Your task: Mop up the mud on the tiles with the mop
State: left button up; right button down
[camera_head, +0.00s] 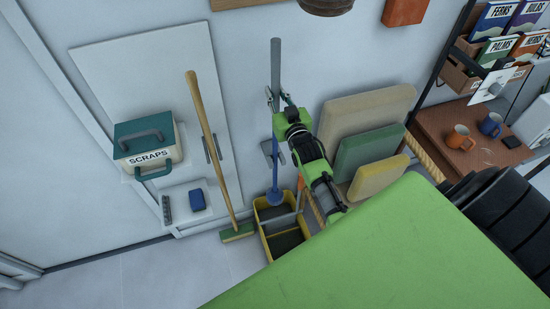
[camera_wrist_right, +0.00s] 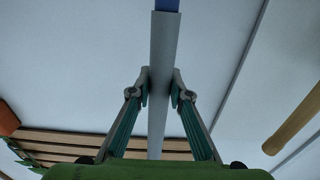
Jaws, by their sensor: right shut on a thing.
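The mop (camera_head: 275,60) stands upright by the wall, with a grey upper handle and a blue lower part. Its lower end is at the yellow bucket (camera_head: 263,240). My right gripper (camera_head: 279,98) is shut on the mop's grey handle. The right wrist view shows the grey handle (camera_wrist_right: 162,50) between the two fingertips (camera_wrist_right: 161,85), with a blue section at the top of the picture. My left gripper is not in view. No mud shows on the visible tiles (camera_head: 150,275).
A broom (camera_head: 205,125) with a wooden handle leans left of the mop. A teal "SCRAPS" box (camera_head: 147,145) hangs further left. Padded boards (camera_head: 365,120) lean on the wall to the right, near a wooden table (camera_head: 470,150) with mugs. Tiles are clear at lower left.

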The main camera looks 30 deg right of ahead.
jog(key=shift+r, duration=0.15)
jog(key=shift+s+a+p, duration=0.1)
jog(key=shift+s+p, duration=0.25)
jog(key=shift+p, duration=0.05)
jog(key=p+v, duration=0.9)
jog(key=v, duration=2.6)
jog(key=shift+s, duration=0.2)
jog(key=shift+w+f, duration=0.1)
jog(key=shift+f, duration=0.15)
